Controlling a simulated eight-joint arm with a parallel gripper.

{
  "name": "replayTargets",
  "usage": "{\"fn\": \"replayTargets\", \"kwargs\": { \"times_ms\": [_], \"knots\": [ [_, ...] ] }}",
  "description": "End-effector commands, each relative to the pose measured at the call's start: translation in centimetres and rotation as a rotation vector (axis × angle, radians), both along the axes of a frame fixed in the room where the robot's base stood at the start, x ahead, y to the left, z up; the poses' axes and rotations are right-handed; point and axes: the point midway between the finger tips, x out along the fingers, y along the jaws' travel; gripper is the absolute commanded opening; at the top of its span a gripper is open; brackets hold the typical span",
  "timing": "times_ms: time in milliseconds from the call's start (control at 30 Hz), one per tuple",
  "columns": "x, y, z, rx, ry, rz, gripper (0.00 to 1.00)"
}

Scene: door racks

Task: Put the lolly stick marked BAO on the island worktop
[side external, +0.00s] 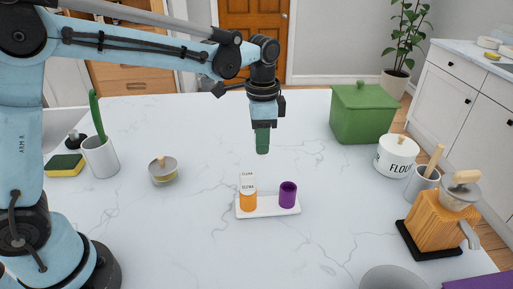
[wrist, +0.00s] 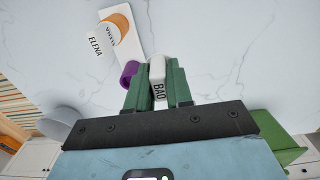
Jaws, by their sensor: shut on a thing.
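My gripper (side external: 262,151) points down over the white marbled island worktop (side external: 180,230). In the side view it appears behind the tray; its exact height is hard to tell. In the wrist view my gripper (wrist: 158,92) has its green fingers shut on a white lolly stick marked BAO (wrist: 157,70), whose rounded end sticks out past the fingertips. In the side view only a small pale tip shows below the fingers. An orange cup (side external: 248,203) on the white tray (side external: 268,211) holds white lettered sticks (side external: 247,182), one reading ELENA in the wrist view. A purple cup (side external: 288,195) stands beside it.
A green box (side external: 362,112), a flour jar (side external: 396,157) and a wooden grinder (side external: 440,215) stand at the right. The worktop around the tray is largely clear.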

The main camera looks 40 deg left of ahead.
Motion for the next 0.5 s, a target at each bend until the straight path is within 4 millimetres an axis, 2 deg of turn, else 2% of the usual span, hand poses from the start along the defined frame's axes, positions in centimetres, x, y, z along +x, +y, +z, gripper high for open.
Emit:
{"fn": "replayTargets", "kwargs": {
  "times_ms": [33, 200, 367, 500],
  "knots": [
    [-0.1, 2.1, 0.1, 0.0, 0.0, 0.006, 0.0],
    [-0.7, 6.7, 0.1, 0.0, 0.001, -0.008, 0.0],
    [-1.0, 8.4, -0.6, 0.0, 0.001, -0.017, 0.0],
    [-1.0, 8.5, -2.9, 0.0, 0.001, -0.019, 0.0]
  ]
}}
